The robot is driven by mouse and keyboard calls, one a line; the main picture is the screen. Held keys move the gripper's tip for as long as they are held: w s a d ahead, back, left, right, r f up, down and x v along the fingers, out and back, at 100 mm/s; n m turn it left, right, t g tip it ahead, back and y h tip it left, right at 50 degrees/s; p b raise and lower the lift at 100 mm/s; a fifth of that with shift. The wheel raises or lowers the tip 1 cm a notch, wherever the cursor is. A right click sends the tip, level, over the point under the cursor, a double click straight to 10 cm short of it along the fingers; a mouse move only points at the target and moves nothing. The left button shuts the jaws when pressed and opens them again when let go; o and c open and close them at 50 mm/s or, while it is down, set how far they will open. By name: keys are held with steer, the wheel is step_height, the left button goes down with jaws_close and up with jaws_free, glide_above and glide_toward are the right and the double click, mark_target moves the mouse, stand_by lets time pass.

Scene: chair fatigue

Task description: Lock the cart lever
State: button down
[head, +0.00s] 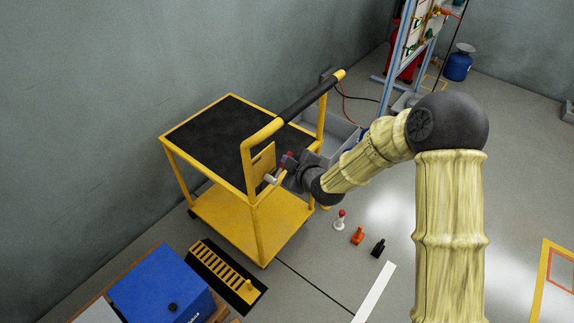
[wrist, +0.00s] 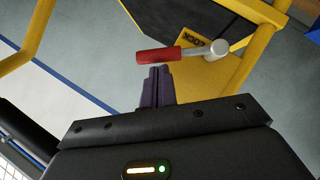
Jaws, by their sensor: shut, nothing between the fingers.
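The yellow cart (head: 205,206) has a black top and a black-gripped push handle, and stands left of my arm. Its lever is a grey shaft with a red grip (wrist: 158,55), set on a yellow plate marked LOCK (wrist: 195,41). In the wrist view the lever lies roughly level, its grey round pivot (wrist: 219,47) at the right and the red grip pointing left. My gripper (wrist: 160,72) is shut and empty, with its dark fingertips just below the red grip; I cannot tell whether they touch it. In the head view my gripper (head: 283,175) is beside the lever, which it partly hides.
A blue box (head: 160,288) and a black-and-yellow slotted mat (head: 225,276) are at the lower left. Small white, orange (head: 358,236) and black (head: 378,247) items stand on the floor. A grey bin (head: 338,129) is behind the cart. Floor right of my arm is largely clear.

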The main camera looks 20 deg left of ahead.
steer(key=shift+w, duration=0.1)
steer(key=a+r+p+v, duration=0.1)
steer(key=r+v, duration=0.1)
steer(key=v, duration=1)
steer(key=shift+s+r+p, duration=0.3)
steer(key=shift+s+p, duration=0.05)
steer(key=shift+p, duration=0.05)
